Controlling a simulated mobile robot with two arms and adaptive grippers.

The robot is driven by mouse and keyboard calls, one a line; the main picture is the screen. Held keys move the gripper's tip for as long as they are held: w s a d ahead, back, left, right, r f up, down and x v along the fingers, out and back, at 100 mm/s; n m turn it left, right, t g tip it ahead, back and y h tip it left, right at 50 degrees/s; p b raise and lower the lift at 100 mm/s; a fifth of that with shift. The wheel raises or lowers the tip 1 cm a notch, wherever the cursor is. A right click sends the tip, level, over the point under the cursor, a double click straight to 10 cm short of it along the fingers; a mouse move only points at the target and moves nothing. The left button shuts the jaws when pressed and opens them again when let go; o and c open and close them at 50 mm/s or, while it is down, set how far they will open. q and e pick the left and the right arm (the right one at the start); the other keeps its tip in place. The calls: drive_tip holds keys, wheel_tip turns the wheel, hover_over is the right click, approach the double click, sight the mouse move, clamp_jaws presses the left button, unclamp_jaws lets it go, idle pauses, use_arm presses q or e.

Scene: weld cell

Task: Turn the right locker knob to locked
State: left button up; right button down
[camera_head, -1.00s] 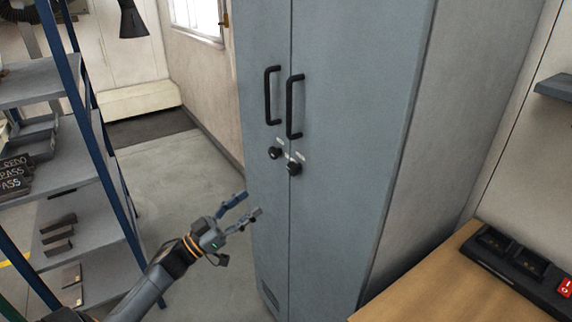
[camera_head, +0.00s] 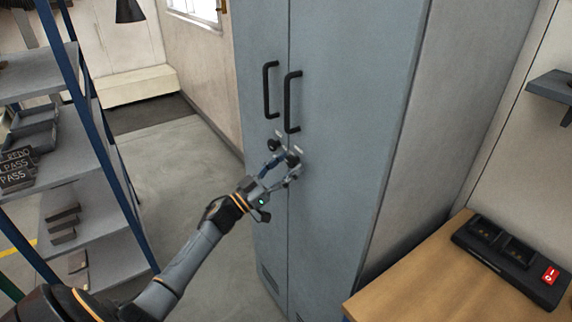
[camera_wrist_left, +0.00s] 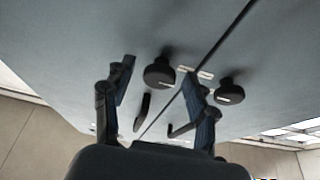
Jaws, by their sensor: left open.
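The right locker knob (camera_head: 293,160) is a round black knob on the right door of the grey-blue locker (camera_head: 340,200), below its handle. The left knob (camera_head: 273,145) sits on the left door. My left gripper (camera_head: 283,169) is open at the right knob, a finger to either side in the picture. In the left wrist view, which looks upside down, the right knob (camera_wrist_left: 160,73) appears between and beyond the fingers of my gripper (camera_wrist_left: 158,85); the left knob (camera_wrist_left: 230,90) is outside them. I cannot tell whether the fingers touch the knob. My right gripper is not in view.
Two black bar handles (camera_head: 292,102) stick out above the knobs. A blue-framed shelf rack (camera_head: 85,185) stands at left, near my left arm. A wooden bench (camera_head: 425,285) with a black charger unit (camera_head: 510,262) is at right. The floor between rack and locker is clear.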

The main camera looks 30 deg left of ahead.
use_arm(q)
drive_tip(key=shift+c, duration=0.4)
drive_tip(key=c, duration=1.1)
drive_tip(key=shift+o, duration=0.2)
